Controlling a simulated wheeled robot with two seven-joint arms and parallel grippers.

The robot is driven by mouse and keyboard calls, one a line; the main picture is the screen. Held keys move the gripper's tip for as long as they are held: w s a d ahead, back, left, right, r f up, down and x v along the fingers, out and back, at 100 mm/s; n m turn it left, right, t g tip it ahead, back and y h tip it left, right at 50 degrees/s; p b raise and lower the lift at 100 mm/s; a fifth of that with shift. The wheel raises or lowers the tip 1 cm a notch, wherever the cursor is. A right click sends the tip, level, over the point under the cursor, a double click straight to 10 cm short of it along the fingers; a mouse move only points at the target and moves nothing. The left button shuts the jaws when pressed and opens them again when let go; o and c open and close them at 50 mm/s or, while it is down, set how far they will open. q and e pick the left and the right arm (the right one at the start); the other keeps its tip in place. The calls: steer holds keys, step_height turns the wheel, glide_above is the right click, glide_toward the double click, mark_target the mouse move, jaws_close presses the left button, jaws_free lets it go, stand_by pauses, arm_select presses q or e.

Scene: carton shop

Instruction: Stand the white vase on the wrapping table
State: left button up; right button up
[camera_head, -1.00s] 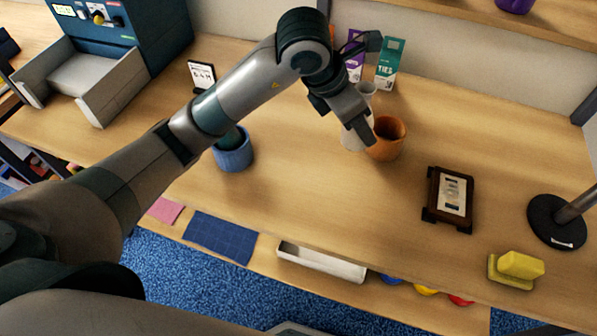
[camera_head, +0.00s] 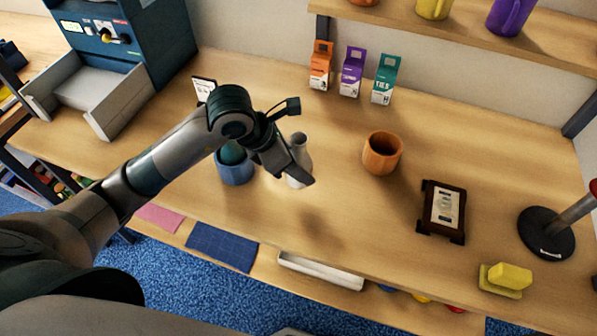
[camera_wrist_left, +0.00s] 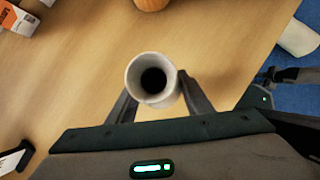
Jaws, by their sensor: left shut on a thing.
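The white vase (camera_head: 300,152) is upright in my left gripper (camera_head: 299,172), left of the orange-brown pot in the head view. The gripper is shut on it, and a shadow on the wood below and to the right suggests it is held above the table (camera_head: 330,190). In the left wrist view the vase's round mouth (camera_wrist_left: 151,79) shows between the two fingers (camera_wrist_left: 158,98). The vase's lower part is partly hidden by the gripper. My right gripper is not in view.
The orange-brown pot (camera_head: 382,153), a framed picture (camera_head: 442,211) and a yellow sponge (camera_head: 508,277) stand to the right. A blue pot (camera_head: 235,172) is close on the left. Small cartons (camera_head: 352,72) stand at the back. The table's front middle is clear.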

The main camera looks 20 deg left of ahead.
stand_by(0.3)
arm_select(q)
steer(key=shift+f+p, duration=0.75)
steer(key=shift+f, duration=1.25)
steer(key=shift+f, duration=0.1)
steer(key=shift+f, duration=0.1)
steer(key=o, duration=1.2)
steer(key=shift+r, duration=0.2)
